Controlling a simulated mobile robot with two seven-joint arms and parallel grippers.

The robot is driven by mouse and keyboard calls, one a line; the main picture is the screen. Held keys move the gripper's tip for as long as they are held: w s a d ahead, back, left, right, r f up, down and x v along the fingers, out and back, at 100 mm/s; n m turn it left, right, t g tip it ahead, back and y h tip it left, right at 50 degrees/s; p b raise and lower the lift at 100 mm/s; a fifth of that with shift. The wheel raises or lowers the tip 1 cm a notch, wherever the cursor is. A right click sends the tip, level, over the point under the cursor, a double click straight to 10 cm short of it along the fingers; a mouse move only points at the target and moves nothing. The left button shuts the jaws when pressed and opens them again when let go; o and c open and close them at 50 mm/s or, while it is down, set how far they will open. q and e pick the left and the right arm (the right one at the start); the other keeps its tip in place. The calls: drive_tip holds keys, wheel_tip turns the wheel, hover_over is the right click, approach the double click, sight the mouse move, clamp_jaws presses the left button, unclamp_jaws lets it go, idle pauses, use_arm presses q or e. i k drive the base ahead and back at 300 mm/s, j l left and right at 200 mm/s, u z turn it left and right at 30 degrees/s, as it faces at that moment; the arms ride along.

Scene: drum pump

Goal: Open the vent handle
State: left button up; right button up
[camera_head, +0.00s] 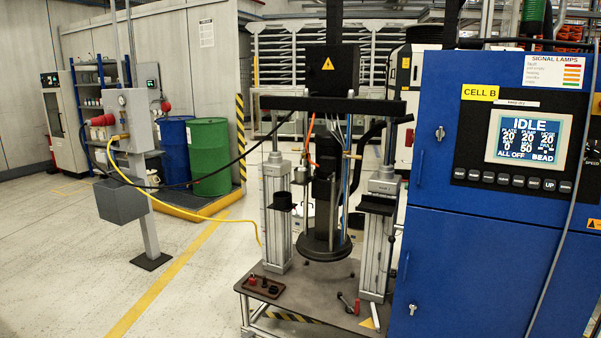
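The drum pump stands ahead, its black round follower plate (325,247) hanging level between two silver uprights above a grey bench (305,287). A small brass-coloured fitting (352,155) sits beside the pump's hoses, right of the black pump body (326,180). A small tool or lever with red parts (347,302) lies at the bench's front right. I cannot tell which part is the vent handle or whether it is open or shut. Neither of my grippers is in view.
A blue cabinet (478,255) with a lit screen reading IDLE (527,137) fills the right side. A grey box post (148,222) with a yellow cable (205,216) stands left. The floor between is clear.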

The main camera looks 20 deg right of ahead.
sight(332, 177)
drive_tip(key=i+l+u, duration=0.1)
drive_tip(key=i+l, duration=0.2)
drive_tip(key=i, duration=0.2)
drive_tip(key=i+l+u, duration=0.1)
drive_tip(key=i+l, duration=0.25)
drive_tip(key=i, duration=0.15)
